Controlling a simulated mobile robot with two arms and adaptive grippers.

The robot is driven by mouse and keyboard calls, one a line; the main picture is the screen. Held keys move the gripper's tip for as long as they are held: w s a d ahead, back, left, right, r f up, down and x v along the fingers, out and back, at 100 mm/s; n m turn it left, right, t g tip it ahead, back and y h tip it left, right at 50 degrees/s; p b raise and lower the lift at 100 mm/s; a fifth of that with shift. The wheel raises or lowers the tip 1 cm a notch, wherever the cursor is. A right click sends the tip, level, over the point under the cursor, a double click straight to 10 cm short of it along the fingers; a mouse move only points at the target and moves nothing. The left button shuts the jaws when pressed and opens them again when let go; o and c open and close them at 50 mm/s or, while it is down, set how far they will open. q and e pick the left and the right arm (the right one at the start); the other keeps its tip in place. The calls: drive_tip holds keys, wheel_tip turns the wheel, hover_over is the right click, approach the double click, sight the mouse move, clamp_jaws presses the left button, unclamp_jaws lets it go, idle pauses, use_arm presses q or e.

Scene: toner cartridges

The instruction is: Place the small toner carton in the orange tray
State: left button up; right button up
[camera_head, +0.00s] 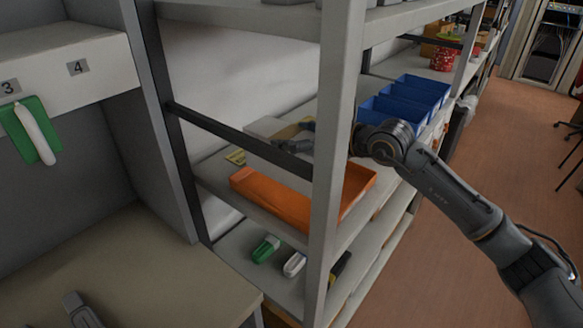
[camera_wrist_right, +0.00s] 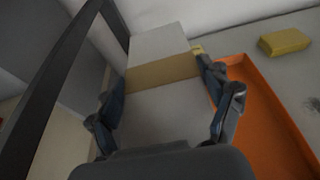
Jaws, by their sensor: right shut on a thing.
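A pale grey carton with a tan band (camera_wrist_right: 165,72) is between the fingers of my right gripper (camera_wrist_right: 165,108) in the right wrist view. In the head view, the carton (camera_head: 264,127) shows behind a dark shelf bar, and my right gripper (camera_head: 306,135) is shut on it above the shelf. The orange tray (camera_head: 266,208) lies on that shelf, partly hidden by an upright post; it also shows right of the carton in the wrist view (camera_wrist_right: 238,66). Part of my left gripper (camera_head: 80,309) shows at the lower left; its fingers are unclear.
A grey upright post (camera_head: 336,130) and a dark crossbar (camera_head: 230,136) stand in front of the shelf. Blue bins (camera_head: 400,104) are farther along. A small yellow box (camera_wrist_right: 285,42) lies beside the tray. Green and white items (camera_head: 266,249) lie on the shelf below.

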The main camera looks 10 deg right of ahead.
drive_tip(key=f, duration=0.2)
drive_tip(key=shift+s+d+f, duration=0.25)
drive_tip(key=shift+d+f, duration=0.1)
wheel_tip(320, 180, down, 3)
drive_tip(key=shift+w+a+f+p, duration=0.1)
drive_tip(key=shift+w+a+p, duration=0.05)
drive_tip(key=shift+p, duration=0.2)
drive_tip(key=shift+f, duration=0.4)
use_arm(q)
drive_tip(key=shift+s+d+r, duration=0.45)
drive_tip(key=shift+s+d, duration=0.05)
drive_tip(key=shift+d, duration=0.2)
use_arm(e)
drive_tip(key=o, duration=1.7)
drive_tip(key=shift+f, duration=0.2)
use_arm(q)
drive_tip(key=shift+a, duration=0.1)
use_arm(e)
drive_tip(key=shift+o, duration=0.3)
